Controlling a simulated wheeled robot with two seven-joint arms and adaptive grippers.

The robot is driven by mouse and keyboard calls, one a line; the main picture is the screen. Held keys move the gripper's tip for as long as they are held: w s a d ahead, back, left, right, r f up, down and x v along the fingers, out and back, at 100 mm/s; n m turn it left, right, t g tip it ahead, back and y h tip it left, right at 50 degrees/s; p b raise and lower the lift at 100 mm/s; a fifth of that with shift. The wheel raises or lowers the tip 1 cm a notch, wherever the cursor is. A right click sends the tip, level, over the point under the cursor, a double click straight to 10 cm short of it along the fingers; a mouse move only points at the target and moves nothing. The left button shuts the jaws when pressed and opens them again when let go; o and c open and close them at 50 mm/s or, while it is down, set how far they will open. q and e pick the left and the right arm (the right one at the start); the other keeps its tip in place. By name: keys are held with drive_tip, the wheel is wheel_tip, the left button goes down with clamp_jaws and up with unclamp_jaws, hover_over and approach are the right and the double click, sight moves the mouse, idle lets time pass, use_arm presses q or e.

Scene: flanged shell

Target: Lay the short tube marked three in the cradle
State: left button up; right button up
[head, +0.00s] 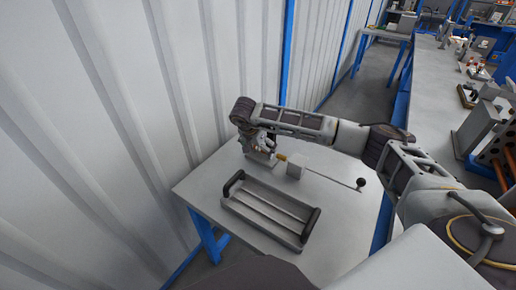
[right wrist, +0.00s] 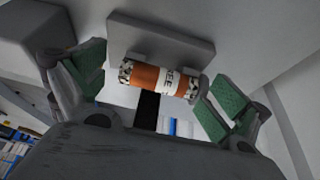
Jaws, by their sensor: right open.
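The short tube (right wrist: 160,80) shows in the right wrist view. It is orange-brown with speckled ends and a white label, on which "EE" can be read. It lies between the green finger pads of my right gripper (right wrist: 155,87), with a gap on both sides, against a grey plate (right wrist: 165,35). My right gripper is open. In the head view my right gripper (head: 261,146) is low over the far left part of the table, and it hides the tube there. A grey tray-like frame (head: 240,212) with black end handles lies nearer; I cannot tell if it is the cradle.
A pale block (head: 296,167) with a small ochre part beside it stands right of my gripper. A thin rod with a black knob (head: 361,184) extends to its right. A corrugated wall (head: 120,120) borders the table (head: 335,215). The table's front right is clear.

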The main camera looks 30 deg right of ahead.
drive_tip(key=v, duration=1.1)
drive_tip(key=shift+a+r, duration=0.2)
drive_tip(key=shift+r, duration=0.15)
drive_tip(key=shift+f, duration=0.1)
idle(0.6)
